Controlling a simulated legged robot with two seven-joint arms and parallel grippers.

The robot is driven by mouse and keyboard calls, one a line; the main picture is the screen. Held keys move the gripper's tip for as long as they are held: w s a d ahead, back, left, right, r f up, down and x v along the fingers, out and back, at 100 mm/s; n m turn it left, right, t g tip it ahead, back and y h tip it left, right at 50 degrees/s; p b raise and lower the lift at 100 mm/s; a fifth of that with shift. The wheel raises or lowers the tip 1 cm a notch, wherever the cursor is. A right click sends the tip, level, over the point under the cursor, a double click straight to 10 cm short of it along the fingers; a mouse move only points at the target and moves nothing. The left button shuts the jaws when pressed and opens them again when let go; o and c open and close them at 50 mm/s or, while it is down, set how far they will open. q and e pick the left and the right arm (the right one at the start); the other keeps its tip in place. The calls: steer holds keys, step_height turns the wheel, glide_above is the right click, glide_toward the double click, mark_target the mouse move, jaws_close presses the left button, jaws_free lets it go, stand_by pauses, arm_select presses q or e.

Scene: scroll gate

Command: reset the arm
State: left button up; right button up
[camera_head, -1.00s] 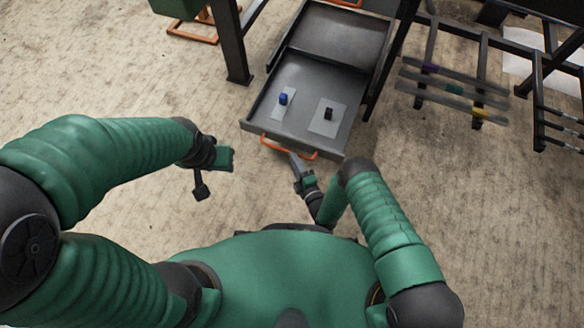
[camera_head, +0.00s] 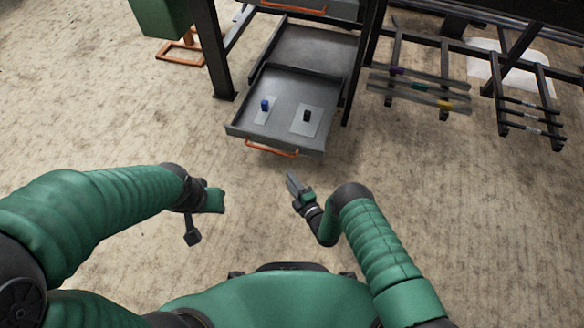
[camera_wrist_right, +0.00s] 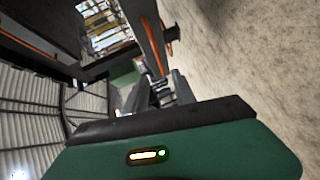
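My right gripper (camera_head: 292,180) is in the lower middle of the head view, in front of the drawer and clear of its orange handle (camera_head: 271,149). Its fingers look close together, but the gap between them is too small to make out. My left gripper (camera_head: 215,200) is at the left over bare floor, with nothing seen in it; its fingers are not clear. In the right wrist view the gripper's green housing (camera_wrist_right: 190,155) fills the bottom.
The pulled-out grey drawer (camera_head: 240,128) holds a blue piece (camera_head: 265,105) and a black piece (camera_head: 307,116) on light plates. A dark post (camera_head: 212,55) stands left of it. Racks with bars (camera_head: 420,90) stand right. The floor before the drawer is clear.

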steer(key=w+d+r+m+g+h, duration=0.2)
steer(key=w+d+r+m, duration=0.15)
steer(key=w+r, duration=0.35)
steer(key=s+d+r+m+g+h, duration=0.35)
steer(key=d+r+m, duration=0.45)
steer(key=r, duration=0.4)
steer(key=s+d+r+m+g+h+p, duration=0.1)
steer(key=s+d+r+m+g, duration=0.25)
steer(key=s, duration=0.55)
steer(key=s+d+r+m+g+p, duration=0.1)
steer(key=s+d+r+m, duration=0.1)
steer(key=s+r+m, duration=0.35)
steer(key=s+d+r+m+g+h+p, duration=0.1)
steer(key=s+d+r+m+g, duration=0.3)
steer(key=s, duration=0.8)
step_height(320, 180, up, 36)
steer(key=w+a+n+t+p, duration=0.1)
steer(key=n+t+p, duration=0.1)
steer(key=p, duration=3.3)
steer(key=shift+f, duration=0.2)
